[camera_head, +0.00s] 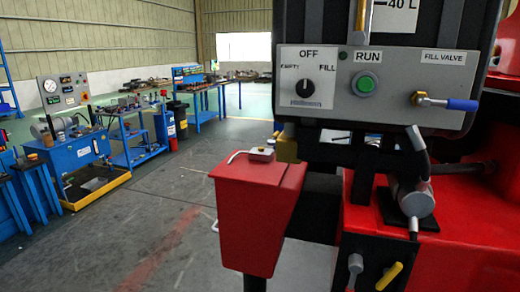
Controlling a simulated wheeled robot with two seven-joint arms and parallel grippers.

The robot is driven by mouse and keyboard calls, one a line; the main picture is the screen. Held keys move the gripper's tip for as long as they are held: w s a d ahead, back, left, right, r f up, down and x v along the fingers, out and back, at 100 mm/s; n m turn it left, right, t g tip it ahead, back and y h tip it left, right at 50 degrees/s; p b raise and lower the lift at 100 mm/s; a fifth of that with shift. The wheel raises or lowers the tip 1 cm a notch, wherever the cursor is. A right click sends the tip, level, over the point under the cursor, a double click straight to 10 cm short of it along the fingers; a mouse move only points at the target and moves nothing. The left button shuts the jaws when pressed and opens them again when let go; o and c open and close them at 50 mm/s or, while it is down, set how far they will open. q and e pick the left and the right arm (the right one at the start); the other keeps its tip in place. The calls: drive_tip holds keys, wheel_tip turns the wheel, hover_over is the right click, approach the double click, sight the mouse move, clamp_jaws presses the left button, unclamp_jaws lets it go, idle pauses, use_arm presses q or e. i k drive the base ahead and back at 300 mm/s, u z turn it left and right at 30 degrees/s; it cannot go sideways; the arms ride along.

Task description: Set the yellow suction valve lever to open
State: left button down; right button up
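The yellow lever (389,276) is near the bottom edge, on a dark valve panel (374,251) below the control box. It is tilted, with its upper end toward the right. A grey lever (355,265) stands beside it on the left, closer to upright. The lower part of the panel is cut off by the picture's edge. I cannot read any open or shut marking by the yellow lever. Neither of my grippers is in view.
Above is a control box with a selector knob (306,88), a green RUN button (366,84) and a blue-handled fill valve (462,104). A metal cylinder (414,199) sits over the panel. A red box (258,214) stands left. Open floor (170,230) lies farther left.

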sight(271, 142)
drive_tip(key=u, duration=0.05)
drive_tip(key=k, duration=0.15)
drive_tip(key=z, duration=2)
drive_tip(key=k, duration=0.25)
drive_tip(key=z, duration=1.65)
drive_tip(key=k, duration=1.2)
drive_tip(key=u, duration=3.95)
drive_tip(key=i, duration=1.2)
drive_tip(key=u, duration=0.05)
